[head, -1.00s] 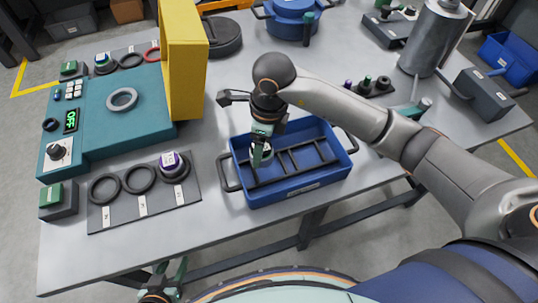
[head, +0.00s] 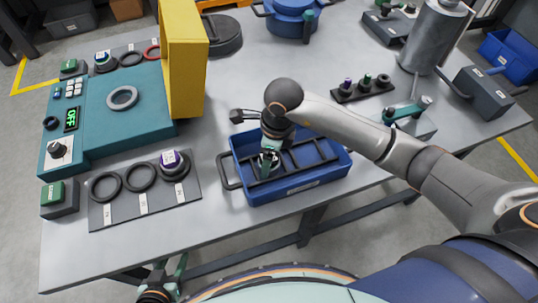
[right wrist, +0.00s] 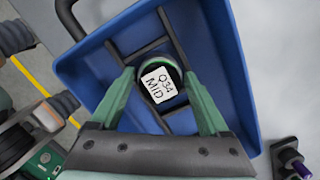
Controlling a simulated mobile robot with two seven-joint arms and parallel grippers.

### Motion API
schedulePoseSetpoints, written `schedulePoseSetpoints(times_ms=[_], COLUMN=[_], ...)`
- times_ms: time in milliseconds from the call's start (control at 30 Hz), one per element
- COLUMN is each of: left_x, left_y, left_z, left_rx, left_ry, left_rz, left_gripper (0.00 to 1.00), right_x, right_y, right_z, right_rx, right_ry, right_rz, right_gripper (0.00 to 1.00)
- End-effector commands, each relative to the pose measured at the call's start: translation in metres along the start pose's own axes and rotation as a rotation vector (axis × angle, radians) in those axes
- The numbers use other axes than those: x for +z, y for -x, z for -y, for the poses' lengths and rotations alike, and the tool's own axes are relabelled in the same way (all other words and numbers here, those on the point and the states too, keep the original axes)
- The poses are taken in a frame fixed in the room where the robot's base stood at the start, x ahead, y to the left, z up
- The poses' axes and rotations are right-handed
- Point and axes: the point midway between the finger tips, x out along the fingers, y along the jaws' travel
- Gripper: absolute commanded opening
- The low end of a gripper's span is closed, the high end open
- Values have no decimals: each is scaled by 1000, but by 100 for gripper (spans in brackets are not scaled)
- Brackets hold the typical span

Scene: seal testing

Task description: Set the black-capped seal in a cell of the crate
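The blue crate (head: 300,186) stands near the table's front edge, with dark dividers forming its cells. My right gripper (head: 268,166) is low over the crate's left part. In the right wrist view its two green fingers (right wrist: 158,82) stand on both sides of the black-capped seal (right wrist: 172,101), which has a white label reading "034 MID". The seal appears gripped between the fingertips, over the dividers; its underside is hidden, so I cannot tell whether it touches the crate floor. My left gripper (head: 172,272) is empty and open below the table's front edge.
A dark mat (head: 118,216) with rings and a purple-capped seal (head: 174,166) lies left of the crate. The teal test unit (head: 100,135) and yellow upright panel (head: 184,70) stand behind it. A rack of small parts (head: 362,90) is behind my right arm.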

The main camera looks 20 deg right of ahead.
Motion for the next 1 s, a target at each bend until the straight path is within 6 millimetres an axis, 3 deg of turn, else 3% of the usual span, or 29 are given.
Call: schedulePoseSetpoints(times_ms=[133,500,1000], left_x=[0,-2,0], left_y=[0,2,0], left_z=[0,0,0], left_rx=[0,1,1], left_ry=[0,0,1], left_rz=[0,-1,0], left_gripper=[50,50,50], right_x=[0,1,0], right_y=[0,7,103], right_z=[0,0,1], right_rx=[0,-1,-4], right_ry=[0,0,0], right_rz=[0,1,1], right_gripper=[97,98,98])
